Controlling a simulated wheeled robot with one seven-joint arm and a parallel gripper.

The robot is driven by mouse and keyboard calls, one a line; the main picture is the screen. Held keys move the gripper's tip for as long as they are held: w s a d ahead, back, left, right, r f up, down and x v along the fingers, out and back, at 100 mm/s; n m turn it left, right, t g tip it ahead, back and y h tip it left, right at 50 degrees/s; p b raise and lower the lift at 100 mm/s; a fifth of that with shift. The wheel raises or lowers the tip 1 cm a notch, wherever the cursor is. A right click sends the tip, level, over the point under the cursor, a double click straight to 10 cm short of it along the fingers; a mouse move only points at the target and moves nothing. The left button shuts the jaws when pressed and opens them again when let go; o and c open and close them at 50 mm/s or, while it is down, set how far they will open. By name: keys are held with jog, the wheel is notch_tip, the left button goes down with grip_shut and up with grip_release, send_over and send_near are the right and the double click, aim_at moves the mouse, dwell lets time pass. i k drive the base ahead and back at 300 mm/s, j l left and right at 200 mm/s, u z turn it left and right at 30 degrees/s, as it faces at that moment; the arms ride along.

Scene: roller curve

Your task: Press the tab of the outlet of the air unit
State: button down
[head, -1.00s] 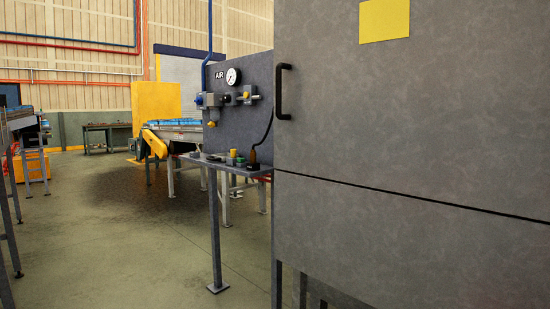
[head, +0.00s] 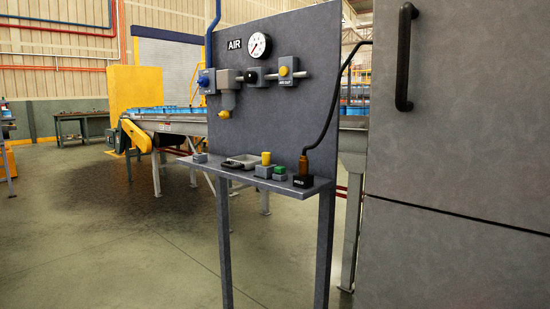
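The air unit (head: 229,79) is mounted on a grey upright panel (head: 300,115) marked AIR, in the middle of the head view. It has a blue knob at its left, a yellow-bottomed bowl below and a round white gauge (head: 257,46) above. The outlet (head: 289,72) is the grey block at the right end of the row, with a small label under it. A small yellow part (head: 284,71) on its face looks like the tab, but its details are too small to tell. My gripper is not in view.
A narrow shelf (head: 225,178) juts out below the panel. It holds a grey tray, small blocks with yellow and green tops, and a brown-handled tool (head: 304,165) with a black hose. A grey cabinet (head: 460,150) with a black handle stands close at right. Floor (head: 120,240) at left is clear.

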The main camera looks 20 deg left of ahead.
aim_at(278, 170)
jog(key=i+j, duration=0.15)
jog(key=j, duration=0.2)
jog(key=i+j, duration=0.2)
jog(key=j, duration=0.15)
jog(key=i+j, duration=0.15)
jog(key=j, duration=0.25)
jog(key=i+j, duration=0.15)
jog(key=j, duration=0.2)
